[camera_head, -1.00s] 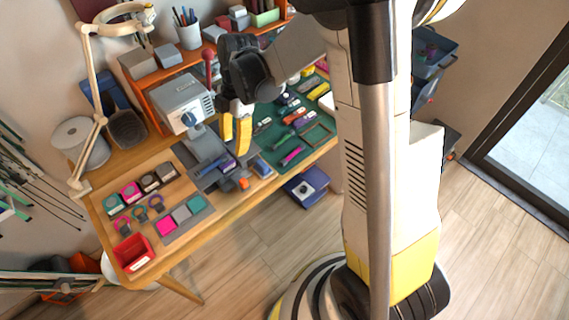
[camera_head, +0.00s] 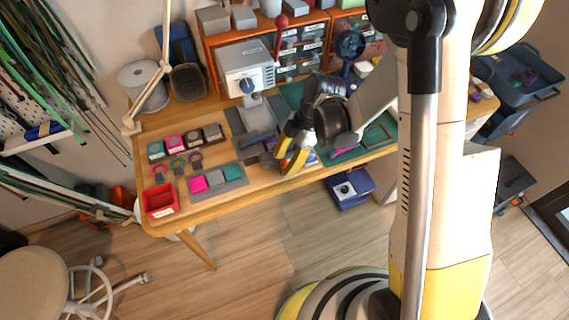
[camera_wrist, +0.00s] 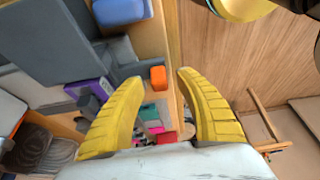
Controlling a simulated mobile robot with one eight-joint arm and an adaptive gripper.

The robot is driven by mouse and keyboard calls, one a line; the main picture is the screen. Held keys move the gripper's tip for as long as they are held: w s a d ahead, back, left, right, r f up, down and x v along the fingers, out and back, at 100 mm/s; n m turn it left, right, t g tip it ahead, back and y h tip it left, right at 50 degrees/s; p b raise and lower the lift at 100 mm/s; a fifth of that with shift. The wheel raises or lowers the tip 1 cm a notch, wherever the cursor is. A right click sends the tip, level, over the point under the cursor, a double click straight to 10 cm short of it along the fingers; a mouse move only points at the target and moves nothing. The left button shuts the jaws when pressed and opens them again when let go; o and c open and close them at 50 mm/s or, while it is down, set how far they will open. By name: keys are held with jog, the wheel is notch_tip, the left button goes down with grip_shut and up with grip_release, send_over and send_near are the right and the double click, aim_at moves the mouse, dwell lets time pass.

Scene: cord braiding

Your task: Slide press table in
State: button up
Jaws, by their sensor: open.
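The press (camera_head: 247,68) is a grey box with a blue knob and a red-ball lever (camera_head: 280,24) at the back of the workbench. Its grey press table (camera_head: 243,147) lies below and in front of it, partly hidden by my gripper. In the wrist view, large grey press parts (camera_wrist: 60,40) fill the upper left, with a purple piece (camera_wrist: 90,90) by them. An orange block (camera_wrist: 158,77) shows between my fingertips but is not gripped. My gripper (camera_head: 288,160) has yellow fingers, open and empty, at the right front of the press table. Contact cannot be told.
A red bin (camera_head: 160,200) and a grey tray of coloured squares (camera_head: 232,173) stand on the left of the bench. A blue block (camera_wrist: 122,10) shows in the wrist view. A green mat (camera_head: 375,137) lies right. The floor in front is open.

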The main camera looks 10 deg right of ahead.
grip_shut()
jog(key=w+a, duration=0.1)
jog(key=w, duration=0.3)
jog(key=w+a, duration=0.1)
jog(key=w, duration=0.3)
jog(key=w+a, duration=0.1)
jog(key=w, duration=0.3)
jog(key=shift+w+a, duration=0.35)
grip_release()
jog(key=shift+f, duration=0.1)
